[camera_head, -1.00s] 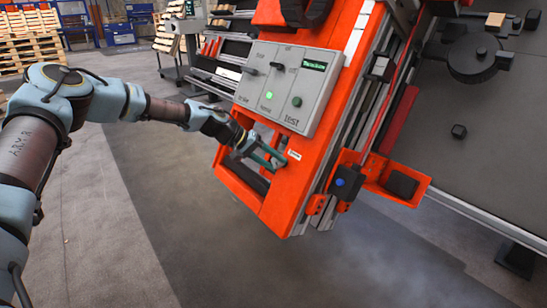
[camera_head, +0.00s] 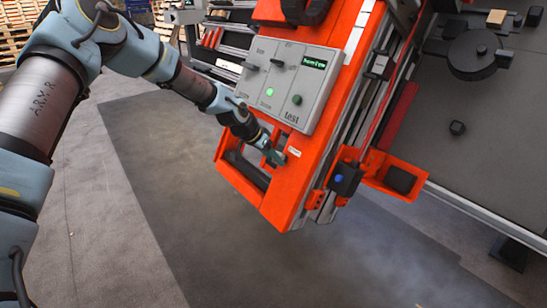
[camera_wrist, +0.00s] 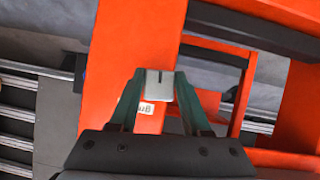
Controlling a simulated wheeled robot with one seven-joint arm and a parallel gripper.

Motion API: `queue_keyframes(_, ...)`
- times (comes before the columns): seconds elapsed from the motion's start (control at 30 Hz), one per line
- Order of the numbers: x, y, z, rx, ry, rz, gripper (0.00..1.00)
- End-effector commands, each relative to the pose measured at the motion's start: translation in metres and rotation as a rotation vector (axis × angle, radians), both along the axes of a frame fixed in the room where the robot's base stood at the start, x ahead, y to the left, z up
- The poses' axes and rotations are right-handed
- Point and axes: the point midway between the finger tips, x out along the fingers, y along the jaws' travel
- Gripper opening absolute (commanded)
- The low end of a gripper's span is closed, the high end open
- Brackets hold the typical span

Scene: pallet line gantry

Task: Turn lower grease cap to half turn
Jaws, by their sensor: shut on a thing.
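My gripper (camera_head: 274,157) reaches to the lower part of the orange gantry housing (camera_head: 283,187), just below the control panel. In the wrist view its two green fingers (camera_wrist: 159,84) are closed on the sides of a small pale grey cap (camera_wrist: 157,88) with a dark line at its upper edge. I take this for the lower grease cap. It sits against the orange face, and a small white label (camera_wrist: 146,108) beside it is partly covered. In the head view the cap is hidden by the fingers.
The grey control panel (camera_head: 283,88) with switches, a lit green lamp and a small display is just above my gripper. An open rectangular frame (camera_head: 243,170) lies at left. A blue-buttoned box (camera_head: 345,178) and an orange bracket stand at right. The floor below is clear.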

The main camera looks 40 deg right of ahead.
Motion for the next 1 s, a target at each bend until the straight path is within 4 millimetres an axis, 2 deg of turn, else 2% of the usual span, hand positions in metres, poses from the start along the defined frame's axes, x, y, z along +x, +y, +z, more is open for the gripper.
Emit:
queue_keyframes(0.3,0.0006,0.0001,-0.0006,-0.006,-0.100,-0.052,0.00)
queue_keyframes(0.83,0.0011,0.0000,-0.0010,-0.007,-0.119,-0.062,0.00)
queue_keyframes(0.87,0.0011,0.0000,-0.0010,-0.007,-0.119,-0.062,0.51)
queue_keyframes(1.0,0.0008,0.0000,-0.0008,-0.007,-0.117,-0.062,0.67)
